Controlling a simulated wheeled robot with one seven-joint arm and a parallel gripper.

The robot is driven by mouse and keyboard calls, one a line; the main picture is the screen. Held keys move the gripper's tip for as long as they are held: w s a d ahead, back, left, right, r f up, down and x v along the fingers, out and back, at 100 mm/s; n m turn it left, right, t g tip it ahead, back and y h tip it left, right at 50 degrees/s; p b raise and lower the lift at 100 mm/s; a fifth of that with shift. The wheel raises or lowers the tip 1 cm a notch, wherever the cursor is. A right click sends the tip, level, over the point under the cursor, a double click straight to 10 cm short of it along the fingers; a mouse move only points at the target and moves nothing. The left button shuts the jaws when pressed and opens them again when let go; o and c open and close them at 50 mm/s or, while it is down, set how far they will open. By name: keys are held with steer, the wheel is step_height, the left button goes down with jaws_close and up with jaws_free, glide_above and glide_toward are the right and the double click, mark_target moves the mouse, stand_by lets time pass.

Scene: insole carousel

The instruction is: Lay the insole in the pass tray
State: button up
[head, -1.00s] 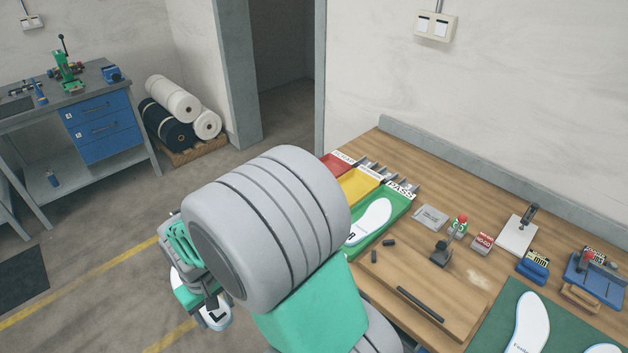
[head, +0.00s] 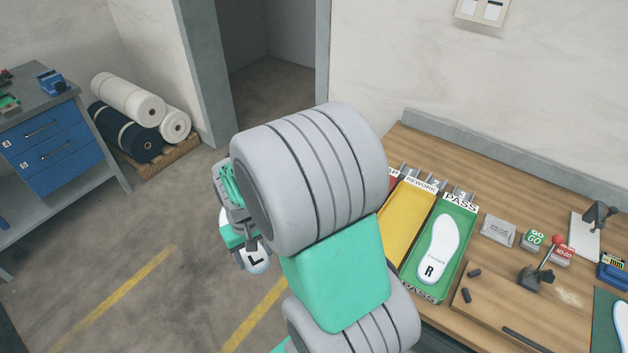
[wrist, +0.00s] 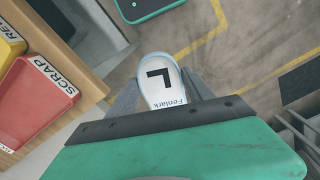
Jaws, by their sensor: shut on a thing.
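My gripper (head: 240,236) is shut on a white insole (head: 256,258) marked L, held over the floor left of the bench. The insole also shows in the wrist view (wrist: 162,92), with an L and "Fenlark" on it, between the jaws. The green pass tray (head: 462,219) is on the bench to the right of my arm. A white insole (head: 439,247) marked R lies in it, toward its left side. My arm hides part of the gripper and of the insole in the head view.
The yellow rework tray (head: 404,228) stands just left of the pass tray. The red scrap tray (wrist: 35,98) shows in the wrist view. A toggle clamp (head: 535,277), blocks and a wooden board (head: 500,315) are to the right on the bench (head: 480,175).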

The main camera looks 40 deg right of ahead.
steer(key=s+d+r+m+p, duration=0.1)
steer(key=s+d+m, duration=0.25)
steer(key=d, duration=0.65)
steer(key=s+d+r+m+p, duration=0.1)
steer(key=s+d+r+m, duration=0.3)
steer(key=d, duration=0.6)
steer(key=s+d+m+p, duration=0.1)
steer(key=s+d+m, duration=0.35)
steer(key=s, duration=0.75)
steer(key=s+d+m, duration=0.2)
steer(key=s+d, duration=0.6)
steer(key=s, duration=0.4)
steer(key=shift+a+f+b, duration=0.15)
steer(key=shift+f+b, duration=1.7)
steer(key=shift+f, duration=1)
steer(key=o, duration=1.6)
